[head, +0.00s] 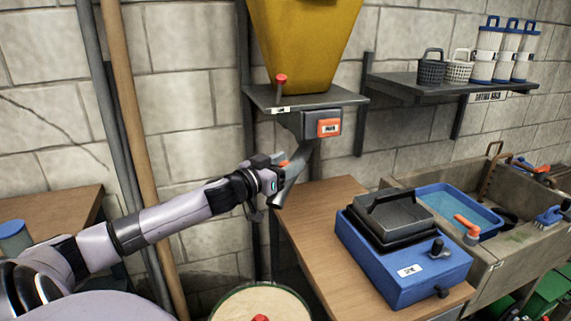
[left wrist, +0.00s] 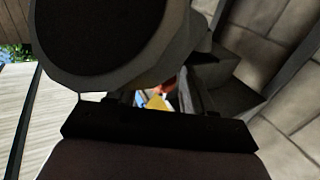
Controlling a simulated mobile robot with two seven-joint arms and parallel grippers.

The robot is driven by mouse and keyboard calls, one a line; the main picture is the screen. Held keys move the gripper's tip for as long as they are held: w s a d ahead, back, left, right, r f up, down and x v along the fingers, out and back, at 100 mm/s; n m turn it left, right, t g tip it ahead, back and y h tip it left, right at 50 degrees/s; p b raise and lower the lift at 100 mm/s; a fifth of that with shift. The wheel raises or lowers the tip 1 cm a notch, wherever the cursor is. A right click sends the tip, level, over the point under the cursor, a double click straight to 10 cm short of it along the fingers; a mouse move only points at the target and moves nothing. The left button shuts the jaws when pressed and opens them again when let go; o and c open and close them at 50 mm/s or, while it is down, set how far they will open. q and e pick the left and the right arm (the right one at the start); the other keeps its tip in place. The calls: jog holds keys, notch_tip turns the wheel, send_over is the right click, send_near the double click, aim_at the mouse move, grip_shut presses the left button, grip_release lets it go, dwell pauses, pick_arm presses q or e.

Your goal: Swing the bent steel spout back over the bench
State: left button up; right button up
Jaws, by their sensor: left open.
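The bent steel spout (head: 294,184) hangs under the shelf of the yellow hopper (head: 305,40). It slants down and left, and its lower end is beside the left edge of the wooden bench (head: 322,205). My left gripper (head: 283,163) is open at the spout's left side, overlapping it in the head view. I cannot tell whether it touches the spout. In the left wrist view a large dark round shape (left wrist: 98,38) fills the upper left and hides much. My right gripper is not in view.
A blue scale-like box (head: 402,262) with a dark tray on top stands on the bench. A stone sink (head: 505,240) with a blue basin (head: 455,208) is at the right. A round drum top (head: 245,300) is at the bottom. Upright poles (head: 128,120) stand behind my left arm.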

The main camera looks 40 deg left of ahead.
pick_arm(q)
grip_shut()
